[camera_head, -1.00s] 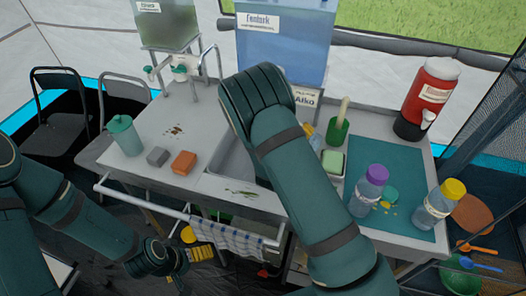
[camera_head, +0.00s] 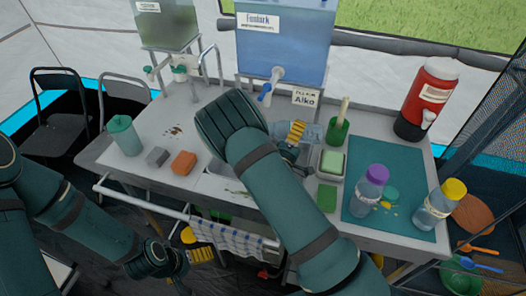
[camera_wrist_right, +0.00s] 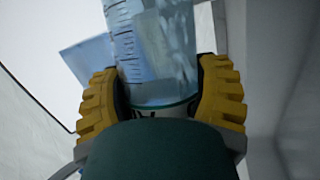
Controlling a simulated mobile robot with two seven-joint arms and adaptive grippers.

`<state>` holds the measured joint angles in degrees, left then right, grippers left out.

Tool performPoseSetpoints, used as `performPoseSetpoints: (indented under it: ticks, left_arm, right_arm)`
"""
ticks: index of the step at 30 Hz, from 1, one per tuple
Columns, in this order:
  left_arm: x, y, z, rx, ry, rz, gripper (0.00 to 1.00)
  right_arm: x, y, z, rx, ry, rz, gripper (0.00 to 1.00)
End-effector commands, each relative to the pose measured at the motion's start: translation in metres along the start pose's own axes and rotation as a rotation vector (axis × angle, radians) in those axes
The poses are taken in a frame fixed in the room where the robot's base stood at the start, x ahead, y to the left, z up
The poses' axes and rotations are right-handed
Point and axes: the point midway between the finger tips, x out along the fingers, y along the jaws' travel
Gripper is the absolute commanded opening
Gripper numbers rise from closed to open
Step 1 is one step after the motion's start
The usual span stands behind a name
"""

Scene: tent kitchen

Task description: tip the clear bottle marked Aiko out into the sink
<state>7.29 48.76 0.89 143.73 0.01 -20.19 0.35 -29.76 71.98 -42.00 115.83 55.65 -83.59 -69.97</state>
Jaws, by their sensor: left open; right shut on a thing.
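My right gripper (camera_head: 297,132) is shut on a clear bottle (camera_head: 313,132) beside the sink's right end, below the blue tank's tap. The sink (camera_head: 214,168) is mostly hidden by my right arm. My left gripper (camera_head: 190,256) is open, low in front of the counter; its fingers are hard to make out.
A blue tank (camera_head: 284,45) stands behind the sink. A green cup (camera_head: 338,132) and soap dish (camera_head: 331,162) are right of it. Purple-capped (camera_head: 369,188) and yellow-capped (camera_head: 438,205) bottles stand on the teal mat (camera_head: 400,165). An orange sponge (camera_head: 184,163) is left of the sink.

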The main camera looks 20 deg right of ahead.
Motion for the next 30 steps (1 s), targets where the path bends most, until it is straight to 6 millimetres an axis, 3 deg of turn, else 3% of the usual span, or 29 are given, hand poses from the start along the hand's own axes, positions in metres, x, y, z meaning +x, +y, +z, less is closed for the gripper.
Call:
performPoseSetpoints:
  ticks: [30]
  left_arm:
    - [-0.003, 0.001, -0.002, -0.001, 0.004, 0.000, 1.00]
  right_arm:
    - [0.002, 0.014, -0.006, -0.141, 0.041, 0.059, 0.25]
